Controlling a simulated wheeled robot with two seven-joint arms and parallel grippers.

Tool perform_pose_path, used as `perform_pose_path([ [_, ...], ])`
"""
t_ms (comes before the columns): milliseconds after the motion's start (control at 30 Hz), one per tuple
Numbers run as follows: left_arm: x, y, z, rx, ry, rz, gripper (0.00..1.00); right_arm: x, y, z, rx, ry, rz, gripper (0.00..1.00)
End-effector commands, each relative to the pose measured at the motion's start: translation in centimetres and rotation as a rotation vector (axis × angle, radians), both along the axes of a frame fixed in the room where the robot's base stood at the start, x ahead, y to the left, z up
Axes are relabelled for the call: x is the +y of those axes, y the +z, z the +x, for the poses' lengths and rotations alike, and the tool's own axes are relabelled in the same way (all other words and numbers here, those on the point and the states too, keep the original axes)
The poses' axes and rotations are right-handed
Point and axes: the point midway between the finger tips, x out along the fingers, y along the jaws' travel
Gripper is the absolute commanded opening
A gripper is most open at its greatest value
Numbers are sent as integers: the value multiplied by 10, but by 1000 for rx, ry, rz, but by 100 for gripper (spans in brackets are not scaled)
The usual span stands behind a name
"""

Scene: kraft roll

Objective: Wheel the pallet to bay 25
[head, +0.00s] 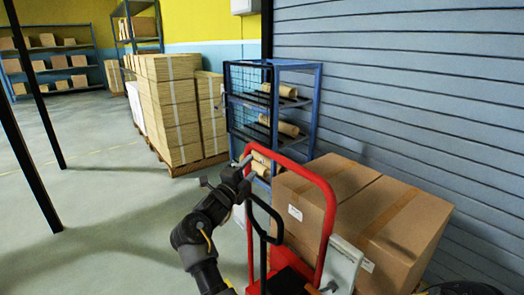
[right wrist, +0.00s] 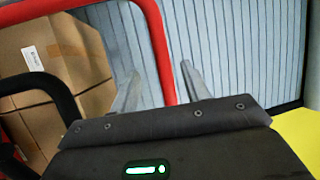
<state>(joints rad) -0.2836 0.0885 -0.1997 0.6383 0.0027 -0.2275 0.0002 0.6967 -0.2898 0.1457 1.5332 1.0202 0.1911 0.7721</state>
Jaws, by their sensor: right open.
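A red hoop-shaped handle (head: 328,215) rises from a red wheeled truck with a black inner bar (head: 262,240). My right gripper (head: 248,168) is at the upper left of this hoop. It is open. In the right wrist view the red bar (right wrist: 160,45) passes between the two spread fingers (right wrist: 160,88); I cannot tell whether they touch it. Large brown cartons (head: 400,225) stand just beyond the handle; any pallet under them is mostly hidden. My left gripper is not in view. No bay number can be read.
A blue rack (head: 275,105) with paper rolls stands behind the cartons, against a grey slatted shutter (head: 410,70). Stacked cardboard on a wooden pallet (head: 188,165) is left of it. Dark posts (head: 35,85) stand at left. Open floor (head: 110,215) lies between.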

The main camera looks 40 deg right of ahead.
Motion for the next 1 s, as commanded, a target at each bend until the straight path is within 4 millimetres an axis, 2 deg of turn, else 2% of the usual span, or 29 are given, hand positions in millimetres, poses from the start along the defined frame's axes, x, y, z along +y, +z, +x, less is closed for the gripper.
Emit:
perform_pose_path([
  [167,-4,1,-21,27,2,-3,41,-16,4,6,1,-2,-3,47],
  [300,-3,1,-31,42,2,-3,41,-41,9,15,2,-2,-5,47],
  [500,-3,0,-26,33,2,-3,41,-73,15,28,2,-2,-3,47],
  [700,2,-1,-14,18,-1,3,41,-94,18,37,1,0,-3,47],
  [1000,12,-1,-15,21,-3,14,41,-99,19,39,2,1,-1,47],
])
